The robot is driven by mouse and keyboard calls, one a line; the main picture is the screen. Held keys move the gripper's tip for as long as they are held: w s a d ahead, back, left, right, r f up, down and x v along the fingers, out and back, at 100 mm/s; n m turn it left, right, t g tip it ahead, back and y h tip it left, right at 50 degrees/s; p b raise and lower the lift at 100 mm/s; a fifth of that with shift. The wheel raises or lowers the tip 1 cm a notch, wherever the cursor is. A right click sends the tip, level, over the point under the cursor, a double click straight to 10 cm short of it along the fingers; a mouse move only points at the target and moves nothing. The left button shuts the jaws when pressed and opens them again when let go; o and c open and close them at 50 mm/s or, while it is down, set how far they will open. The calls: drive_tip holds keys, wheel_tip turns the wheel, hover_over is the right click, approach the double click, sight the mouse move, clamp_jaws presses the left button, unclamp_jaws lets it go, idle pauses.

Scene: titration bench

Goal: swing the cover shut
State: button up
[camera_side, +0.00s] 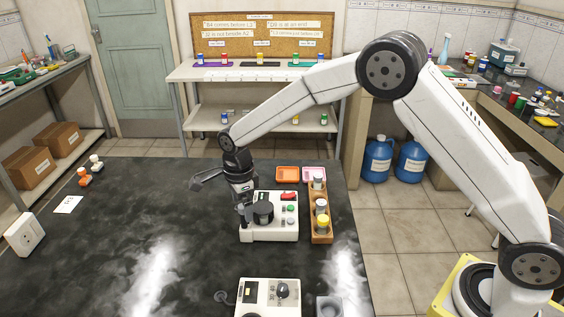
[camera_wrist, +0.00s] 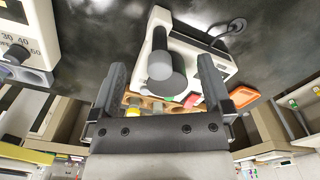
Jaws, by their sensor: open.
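A white instrument (camera_side: 270,233) stands on the dark bench in the side view, with a dark grey round part (camera_side: 263,213) on its left half and a red part (camera_side: 288,196) at its back. I cannot tell for certain which part is the cover. My gripper (camera_side: 243,215) points down at the left side of the round part. In the wrist view the instrument (camera_wrist: 206,42) lies beyond my gripper (camera_wrist: 160,85). Its fingers are apart, and a grey cylindrical part (camera_wrist: 160,65) shows between them. I cannot tell whether they touch it.
A wooden rack (camera_side: 321,234) with several capped bottles stands right beside the instrument. A second white device (camera_side: 268,299) with a knob is in front. The bench to the left is mostly clear.

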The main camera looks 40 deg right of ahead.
drive_tip(key=shift+r, duration=3.5)
drive_tip(key=s+d+f+n+t, duration=0.1)
drive_tip(key=s+d+n, duration=0.5)
drive_tip(key=s+n, duration=0.4)
drive_tip(key=s+d+f+n+t, duration=0.1)
drive_tip(key=s+d+n, duration=0.5)
drive_tip(key=s+n, duration=0.5)
drive_tip(key=shift+s+f+t, duration=0.2)
drive_tip(key=shift+s+t, duration=0.1)
drive_tip(key=shift+s, duration=0.9)
